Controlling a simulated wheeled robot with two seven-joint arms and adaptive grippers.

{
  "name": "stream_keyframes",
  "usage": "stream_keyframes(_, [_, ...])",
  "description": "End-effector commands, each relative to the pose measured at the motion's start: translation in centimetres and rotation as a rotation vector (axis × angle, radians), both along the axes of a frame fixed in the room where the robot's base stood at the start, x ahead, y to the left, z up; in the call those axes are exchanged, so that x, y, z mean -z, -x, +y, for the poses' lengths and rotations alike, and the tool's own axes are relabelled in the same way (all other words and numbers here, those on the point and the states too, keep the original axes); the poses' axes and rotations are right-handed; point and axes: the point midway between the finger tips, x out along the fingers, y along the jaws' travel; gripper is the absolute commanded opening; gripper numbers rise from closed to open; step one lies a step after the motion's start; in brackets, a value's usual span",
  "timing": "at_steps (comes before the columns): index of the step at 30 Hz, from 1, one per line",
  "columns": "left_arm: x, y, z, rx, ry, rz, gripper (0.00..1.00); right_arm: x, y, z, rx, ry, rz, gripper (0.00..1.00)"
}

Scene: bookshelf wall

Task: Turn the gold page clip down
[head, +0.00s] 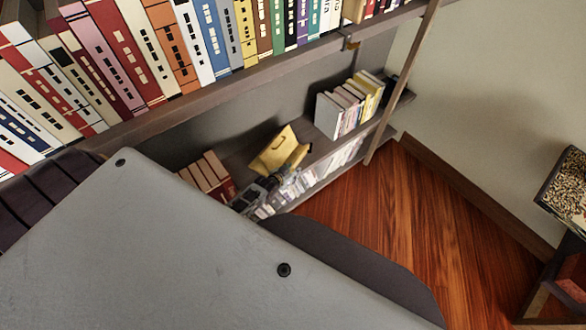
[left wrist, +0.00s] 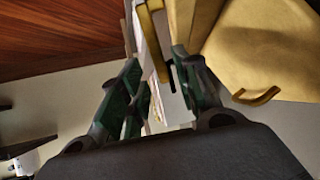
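A yellow-gold book stand (head: 280,150) stands tilted on the lower shelf in the head view. In the left wrist view its broad tan-gold panel (left wrist: 262,45) fills the upper right. A second gold hooked piece (left wrist: 257,98) projects from the panel's lower edge. I cannot tell which piece is the task's clip. My left gripper (left wrist: 160,72) is open, its green-padded fingers apart; contact with the gold bar is unclear. In the head view it is small and dark beside the stand (head: 262,190). My right gripper is not in view.
Books fill the upper shelf (head: 225,82). Red-brown books (head: 207,175) stand left of the stand, and pale books (head: 345,105) stand right of it. Wooden floor (head: 375,215) is open at the right, with a dark-framed piece of furniture (head: 560,270) at the edge.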

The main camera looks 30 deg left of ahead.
Motion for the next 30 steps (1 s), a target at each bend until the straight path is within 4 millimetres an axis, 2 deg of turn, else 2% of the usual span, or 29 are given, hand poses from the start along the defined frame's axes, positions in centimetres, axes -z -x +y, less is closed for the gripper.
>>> stream_keyframes(22, [-2.9, 4.0, 0.1, 0.001, 0.001, -0.001, 0.32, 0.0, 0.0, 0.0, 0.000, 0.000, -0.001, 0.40])
stream_keyframes(30, [-3.6, 4.8, 0.1, 0.001, 0.001, -0.002, 0.32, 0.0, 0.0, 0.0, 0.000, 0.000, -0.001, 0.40])
